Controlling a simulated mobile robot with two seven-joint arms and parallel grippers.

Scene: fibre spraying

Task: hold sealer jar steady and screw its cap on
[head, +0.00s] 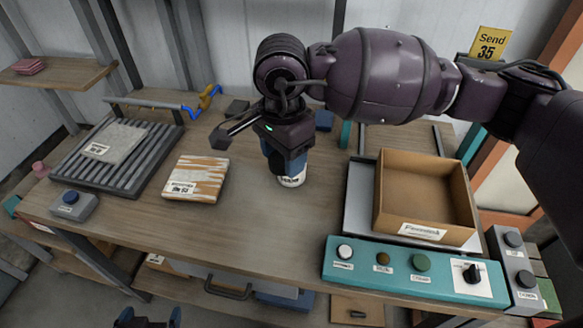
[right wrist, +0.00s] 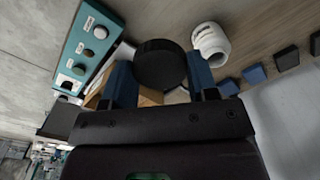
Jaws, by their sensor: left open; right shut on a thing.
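The white sealer jar (head: 291,179) stands upright on the workbench, its upper part hidden by my right gripper in the head view. In the right wrist view the jar (right wrist: 210,44) shows a ringed white neck with no cap on it. My right gripper (head: 284,160) is above and close to the jar. It is shut on a round black cap (right wrist: 160,64), held between its blue fingers. My left gripper (head: 147,318) is open and empty at the bottom edge, in front of the bench.
A cardboard box (head: 425,195) sits right of the jar, behind a teal control panel (head: 412,272). A labelled packet (head: 195,180) and a ribbed grey rack (head: 115,155) lie left. A grey button box (head: 74,205) is at front left. Bench in front of the jar is clear.

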